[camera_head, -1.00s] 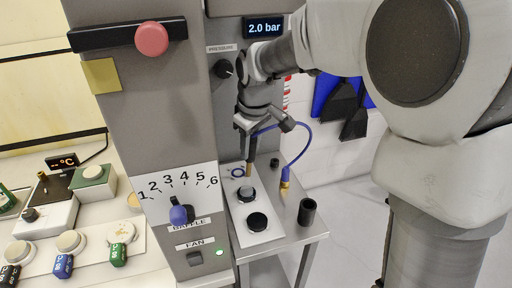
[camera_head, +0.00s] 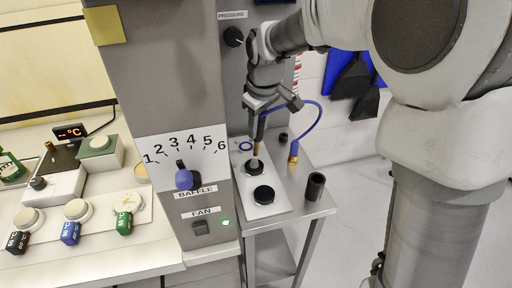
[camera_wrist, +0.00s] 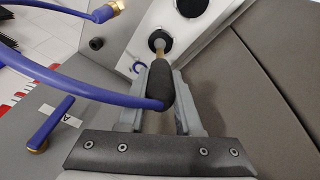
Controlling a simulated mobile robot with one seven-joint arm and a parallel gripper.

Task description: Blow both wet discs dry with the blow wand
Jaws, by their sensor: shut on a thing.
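My gripper (camera_head: 258,112) is shut on the blow wand, whose black body (camera_wrist: 160,88) fills the jaws in the wrist view. The wand points down, and its brass nozzle (camera_head: 256,149) is just above or at the far disc (camera_head: 254,168); I cannot tell whether they touch. That disc sits on a black round seat, and its top looks greyish. It also shows in the wrist view (camera_wrist: 158,38), partly behind the nozzle. The near disc (camera_head: 264,194) is black, on the same white plate (camera_head: 266,210). Whether either is wet cannot be told.
A blue hose (camera_head: 318,118) loops from the wand to a brass fitting (camera_head: 294,152). A black cup (camera_head: 315,186) stands at the small table's right edge.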

